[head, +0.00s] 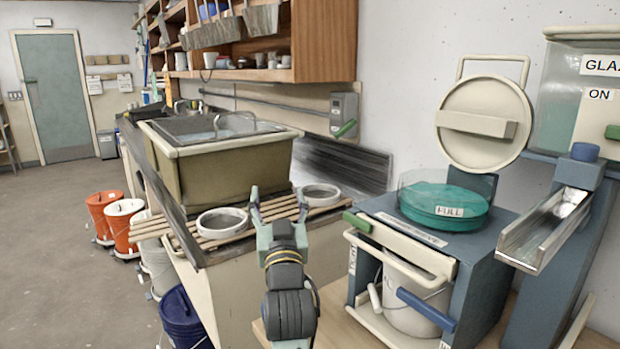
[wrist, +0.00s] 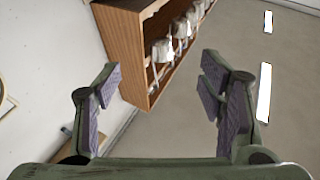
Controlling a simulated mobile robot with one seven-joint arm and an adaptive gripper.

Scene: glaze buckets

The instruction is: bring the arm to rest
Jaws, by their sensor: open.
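My gripper (head: 279,207) points up and away from me near the middle of the head view, in front of the wooden slat rack. Its two fingers are spread and nothing is between them. In the wrist view my gripper (wrist: 160,95) is also open and empty, with padded fingers at left and right. Beyond the fingers the wrist view shows a wooden shelf, the wall and the ceiling lights at a tilt. The lower arm is out of view.
A blue machine (head: 430,260) with a white bucket (head: 412,305) stands at right, beside a metal chute (head: 545,232). Orange buckets (head: 104,215) stand on the open floor at left.

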